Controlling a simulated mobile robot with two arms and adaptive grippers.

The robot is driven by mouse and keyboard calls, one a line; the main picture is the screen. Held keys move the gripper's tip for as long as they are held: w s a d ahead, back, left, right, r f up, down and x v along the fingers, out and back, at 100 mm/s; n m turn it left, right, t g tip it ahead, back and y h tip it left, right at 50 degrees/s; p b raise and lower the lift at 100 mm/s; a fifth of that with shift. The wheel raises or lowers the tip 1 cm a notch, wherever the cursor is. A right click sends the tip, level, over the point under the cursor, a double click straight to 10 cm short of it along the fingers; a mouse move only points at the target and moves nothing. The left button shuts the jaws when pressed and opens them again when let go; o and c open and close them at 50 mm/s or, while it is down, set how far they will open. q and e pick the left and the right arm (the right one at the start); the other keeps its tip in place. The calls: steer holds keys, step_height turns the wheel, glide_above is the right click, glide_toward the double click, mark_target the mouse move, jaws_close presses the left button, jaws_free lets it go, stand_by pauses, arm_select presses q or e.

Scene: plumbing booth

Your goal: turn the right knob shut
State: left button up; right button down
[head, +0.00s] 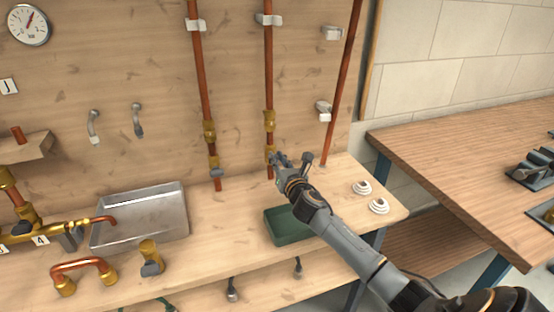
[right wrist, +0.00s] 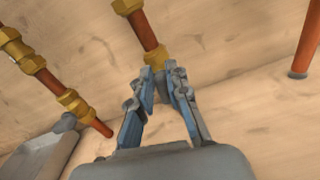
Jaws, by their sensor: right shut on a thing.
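The right copper pipe (head: 268,75) runs down the wooden board and carries a brass valve (head: 269,152) near its lower end. The valve body also shows in the right wrist view (right wrist: 155,58), just beyond the fingertips. My right gripper (head: 278,160) is at this valve, its fingers closed in on the right knob. The knob itself is hidden by the fingers, so its angle cannot be told. The fingers also show in the right wrist view (right wrist: 163,82). My left gripper is not in view.
The neighbouring left pipe (head: 204,80) has a similar valve with a grey knob (head: 216,173). On the bench are a metal tray (head: 165,237), a green tray (head: 285,238) below my right gripper and two white ringed pieces (head: 361,187). A second wooden table (head: 465,150) stands at right.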

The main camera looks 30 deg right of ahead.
steer(key=shift+s+d+f+m+p, duration=0.1)
steer(key=shift+d+f+m, duration=0.2)
steer(key=shift+m, duration=2.4)
steer(key=shift+s+d+f+m+p, duration=0.1)
steer(key=shift+d+f+m, duration=0.15)
steer(key=shift+m, duration=2.45)
steer(key=shift+d+f+m+p, duration=0.1)
steer(key=shift+d+f+m, duration=0.2)
steer(key=shift+m, duration=2.4)
steer(key=c, duration=1.3)
jaws_free()
steer(key=shift+f, duration=0.1)
